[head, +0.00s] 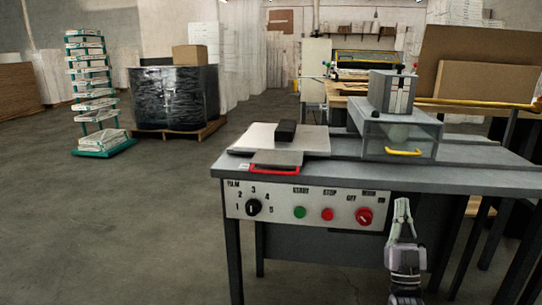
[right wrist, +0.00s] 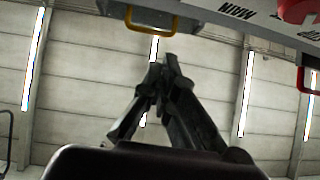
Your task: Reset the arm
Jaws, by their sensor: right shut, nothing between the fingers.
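My right gripper (head: 402,206) points upward in front of the right part of the machine table's (head: 460,158) front edge. Its fingers are together with nothing between them. In the right wrist view the same gripper (right wrist: 163,65) shows its fingertips close together against the ceiling, apart from the machine. My left gripper is in neither view.
The control panel (head: 300,206) carries a black dial, green and red buttons and a red knob. A clear-sided box with a yellow handle (head: 403,152) and a plate with a red handle (head: 275,170) sit on top. A green rack (head: 100,145) and wrapped pallet (head: 177,100) stand far left. Floor at left is clear.

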